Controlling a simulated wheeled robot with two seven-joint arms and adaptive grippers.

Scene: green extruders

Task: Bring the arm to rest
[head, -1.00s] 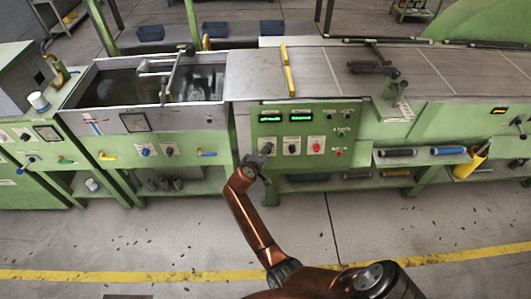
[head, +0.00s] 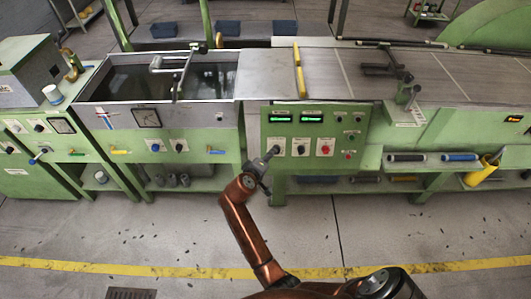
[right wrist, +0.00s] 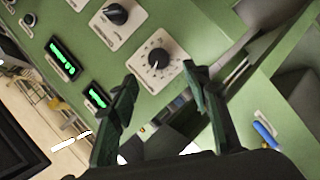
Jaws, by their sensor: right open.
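My right arm rises from the bottom of the head view to the green control panel (head: 312,133). Its gripper (head: 268,158) is small there, at the lower left of the panel beside the leftmost black knob. In the right wrist view, the two dark fingers of my right gripper (right wrist: 161,76) stand apart with nothing held between them. A black rotary knob (right wrist: 158,58) on a white dial plate lies just beyond the fingertips. I cannot tell whether a finger touches the panel. My left gripper is not in view.
Green displays (head: 296,119) and a red knob (head: 325,150) are on the panel. A water tank (head: 150,90) stands left of it. Shelves with rollers (head: 405,157) are to the right.

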